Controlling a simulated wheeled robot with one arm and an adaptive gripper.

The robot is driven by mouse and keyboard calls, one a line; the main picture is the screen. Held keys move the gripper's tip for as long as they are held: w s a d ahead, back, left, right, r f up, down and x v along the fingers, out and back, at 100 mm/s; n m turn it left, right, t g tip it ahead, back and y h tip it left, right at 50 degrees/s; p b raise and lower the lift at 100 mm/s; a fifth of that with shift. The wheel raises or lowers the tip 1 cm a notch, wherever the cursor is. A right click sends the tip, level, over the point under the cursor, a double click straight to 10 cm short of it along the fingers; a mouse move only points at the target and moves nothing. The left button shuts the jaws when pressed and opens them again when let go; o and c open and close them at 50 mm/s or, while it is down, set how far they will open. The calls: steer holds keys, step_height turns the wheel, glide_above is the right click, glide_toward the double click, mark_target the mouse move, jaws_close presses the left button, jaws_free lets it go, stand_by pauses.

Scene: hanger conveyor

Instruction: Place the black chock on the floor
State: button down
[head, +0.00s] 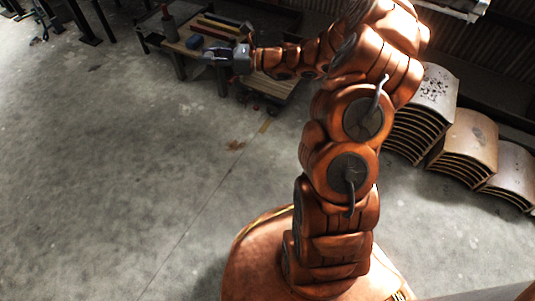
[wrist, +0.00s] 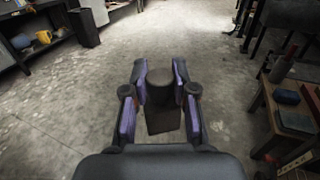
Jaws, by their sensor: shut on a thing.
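My gripper (wrist: 160,74), with purple-lined fingers, is shut on the black chock (wrist: 162,118) in the wrist view. The chock sits between the fingers, with a rounded upper part and a flatter dark part below it. Bare concrete floor (wrist: 110,63) shows beyond and around the gripper. In the head view my gripper (head: 222,56) is at the end of the outstretched arm, in front of a wooden workbench. The chock cannot be made out clearly there.
The workbench (head: 180,48) holds a dark red cylinder (head: 169,27) and several coloured bars. It is at the right in the wrist view (wrist: 270,112). Curved stacked wooden pieces (head: 468,137) stand at the right. A black bin (wrist: 85,28) stands far left. Open floor (head: 110,150) lies left.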

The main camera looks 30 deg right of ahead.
steer(key=s+d+f+m+t+h, duration=0.1)
steer(key=d+f, duration=0.4)
steer(key=f, duration=0.3)
steer(key=s+d+f+m+t+h+b, duration=0.1)
steer(key=s+d+f, duration=0.1)
steer(key=d+f, duration=0.45)
steer(key=s+d+f+m+t+h, duration=0.1)
steer(key=d+f+t+h, duration=0.15)
steer(key=f, duration=0.75)
steer(key=s+d+f+m+t+h+b, duration=0.1)
steer(key=s+d+f+m+h, duration=0.1)
steer(key=s+f, duration=0.8)
steer(key=s+d+f+m+t+h+b, duration=0.1)
steer(key=s+d+f+m+h, duration=0.15)
steer(key=s+f, duration=0.75)
steer(key=shift+n, duration=0.25)
steer(key=shift+w+d+f+b, duration=0.75)
steer(key=shift+w+f+b, duration=0.75)
steer(key=shift+w, duration=1.6)
steer(key=shift+w+d+f+b, duration=0.7)
steer(key=shift+w+f+b, duration=0.7)
steer(key=shift+w, duration=1.7)
steer(key=shift+w+d+f+b, duration=0.75)
steer(key=shift+w+f+b, duration=0.75)
steer(key=shift+w, duration=1.6)
steer(key=c, duration=0.9)
jaws_free()
